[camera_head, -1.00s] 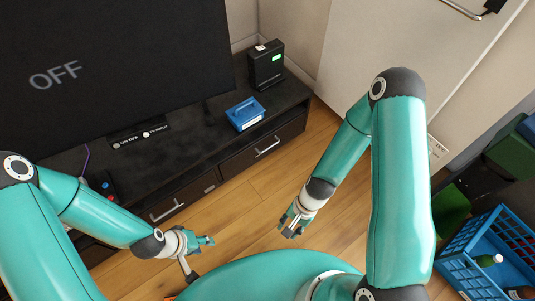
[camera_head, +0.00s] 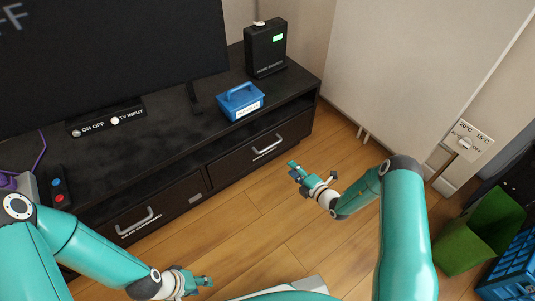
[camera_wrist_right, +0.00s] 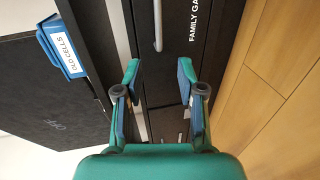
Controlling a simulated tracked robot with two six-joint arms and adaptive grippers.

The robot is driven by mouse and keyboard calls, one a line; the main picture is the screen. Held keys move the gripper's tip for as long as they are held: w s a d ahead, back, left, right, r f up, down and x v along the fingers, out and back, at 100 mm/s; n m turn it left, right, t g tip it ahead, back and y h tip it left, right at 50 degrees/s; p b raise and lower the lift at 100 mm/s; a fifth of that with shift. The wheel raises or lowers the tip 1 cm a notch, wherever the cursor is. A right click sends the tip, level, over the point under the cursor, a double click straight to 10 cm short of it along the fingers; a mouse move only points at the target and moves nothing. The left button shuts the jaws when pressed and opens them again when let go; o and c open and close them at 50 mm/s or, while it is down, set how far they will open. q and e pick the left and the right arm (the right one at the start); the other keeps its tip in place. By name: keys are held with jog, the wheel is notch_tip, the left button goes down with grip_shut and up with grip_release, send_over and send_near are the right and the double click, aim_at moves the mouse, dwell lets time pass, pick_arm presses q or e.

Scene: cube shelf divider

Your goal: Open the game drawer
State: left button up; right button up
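The game drawer (camera_head: 245,162) is the dark right-hand drawer of the TV cabinet, and it is closed. Its silver bar handle (camera_head: 267,147) shows on the front. In the right wrist view the handle (camera_wrist_right: 158,25) is upright beside white lettering "FAMILY GA", cut off by the picture edge. My right gripper (camera_head: 298,176) is in front of the drawer, to the lower right of the handle and apart from it. Its fingers (camera_wrist_right: 158,82) are spread and empty. My left gripper (camera_head: 203,282) is low in front of the cabinet; its finger opening is unclear.
The left drawer (camera_head: 165,212) has its own handle and is closed. A blue box (camera_head: 240,105) and a black device (camera_head: 265,50) stand on the cabinet top. Wooden floor (camera_head: 290,228) lies clear before the cabinet. A green bin (camera_head: 480,230) and blue crate (camera_head: 515,270) are at right.

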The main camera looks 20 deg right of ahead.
aim_at(268, 147)
jog(key=shift+b+x, duration=3.65)
jog(key=shift+x, duration=4.55)
jog(key=shift+r, duration=0.15)
grip_shut()
